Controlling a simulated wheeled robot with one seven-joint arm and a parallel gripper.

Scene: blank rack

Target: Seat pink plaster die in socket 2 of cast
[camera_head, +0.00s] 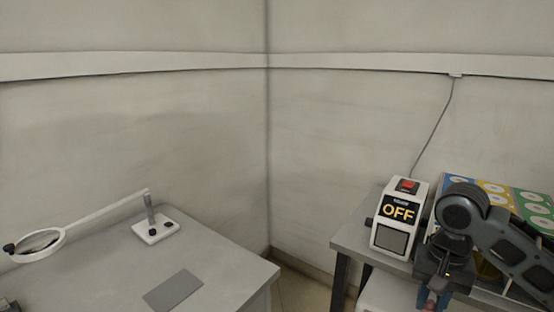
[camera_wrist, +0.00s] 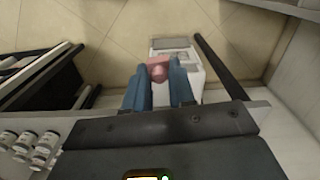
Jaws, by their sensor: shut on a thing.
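My gripper (camera_wrist: 158,78) is shut on the pink plaster die (camera_wrist: 158,69), which sits between the tips of its blue fingers in the wrist view. The die is held in the air, with the floor and a white box behind it. In the head view my gripper (camera_head: 432,299) is at the lower right edge, in front of the right-hand table, and the die is too small there to make out well. I cannot make out the cast or its socket 2 in either view.
A white device reading OFF (camera_head: 398,211) stands on the right table (camera_head: 352,236), beside a coloured panel (camera_head: 535,203). The left table (camera_head: 105,262) bears a magnifier (camera_head: 40,242) and a grey mat (camera_head: 172,290). White jars (camera_wrist: 42,150) and a white box (camera_wrist: 188,58) show in the wrist view.

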